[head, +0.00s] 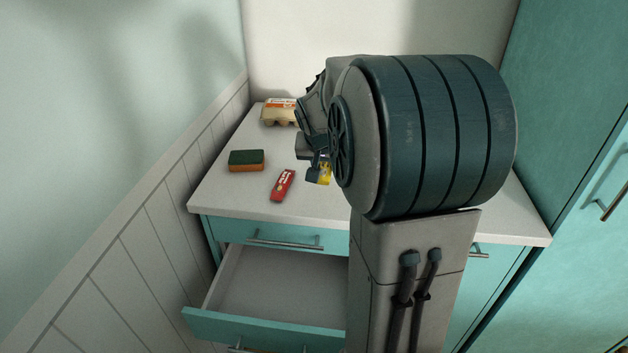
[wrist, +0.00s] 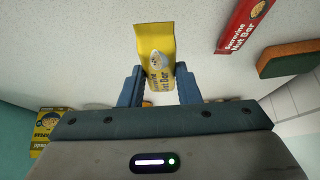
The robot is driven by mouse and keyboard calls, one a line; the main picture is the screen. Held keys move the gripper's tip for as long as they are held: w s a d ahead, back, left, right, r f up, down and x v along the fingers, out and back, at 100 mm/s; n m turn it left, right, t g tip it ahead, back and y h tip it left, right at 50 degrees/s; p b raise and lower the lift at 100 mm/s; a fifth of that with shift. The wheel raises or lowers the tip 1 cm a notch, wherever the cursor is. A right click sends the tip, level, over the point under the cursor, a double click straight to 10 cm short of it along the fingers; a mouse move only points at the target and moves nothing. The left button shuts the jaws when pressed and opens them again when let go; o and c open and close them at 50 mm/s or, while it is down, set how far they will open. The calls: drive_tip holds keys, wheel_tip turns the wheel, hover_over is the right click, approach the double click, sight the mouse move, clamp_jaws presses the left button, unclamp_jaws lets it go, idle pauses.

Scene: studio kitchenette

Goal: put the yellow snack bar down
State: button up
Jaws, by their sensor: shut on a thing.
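The yellow snack bar (wrist: 154,44) is between the two blue fingers of my gripper (wrist: 160,78) in the wrist view, and the gripper is shut on it. Its upper end sticks out beyond the fingertips. In the head view a small part of the yellow bar (head: 325,172) shows at my gripper (head: 318,173), low over the white counter (head: 238,196). My arm hides much of the gripper there. I cannot tell whether the bar touches the counter.
A red nut bar (head: 283,185) and a green-and-orange sponge (head: 246,160) lie left of my gripper. An egg carton (head: 279,113) stands at the back. An open, empty-looking drawer (head: 283,285) juts out below. A yellow package (wrist: 46,126) shows in the wrist view.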

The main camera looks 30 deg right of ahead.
sight(316, 186)
drive_tip(key=shift+w+a+f, duration=0.8)
drive_tip(key=shift+w+a, duration=0.15)
drive_tip(key=shift+f, duration=1.95)
drive_tip(key=shift+f+b, duration=0.15)
drive_tip(key=shift+b, duration=0.15)
drive_tip(key=o, duration=1)
drive_tip(key=shift+c, duration=0.2)
